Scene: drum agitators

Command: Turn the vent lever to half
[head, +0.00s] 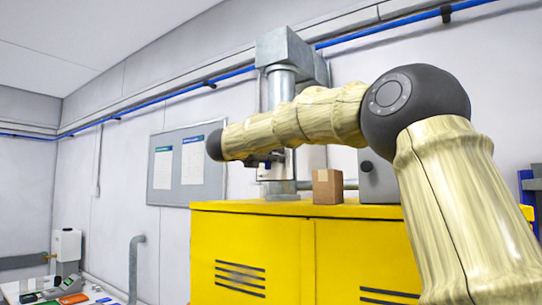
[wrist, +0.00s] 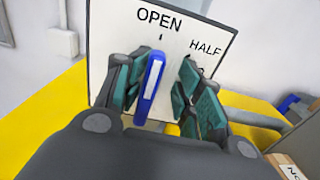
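The vent lever (wrist: 150,90) is a blue handle with a white stripe, seen in the wrist view. It stands nearly upright, its tip just below the mark under OPEN. It is in front of a white dial plate (wrist: 187,38) lettered OPEN and HALF, with HALF to the right. My gripper (wrist: 157,92) is open with a dark green finger on each side of the lever. The left finger is close to the lever; whether it touches is unclear. A gap shows on the right. In the head view my arm mostly hides the gripper and the lever.
A yellow cabinet (head: 255,250) stands under the grey metal duct (head: 281,88). A cardboard box (head: 327,187) and a grey box (head: 377,180) sit on its top, right of the duct. A notice board (head: 187,190) hangs on the wall at left.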

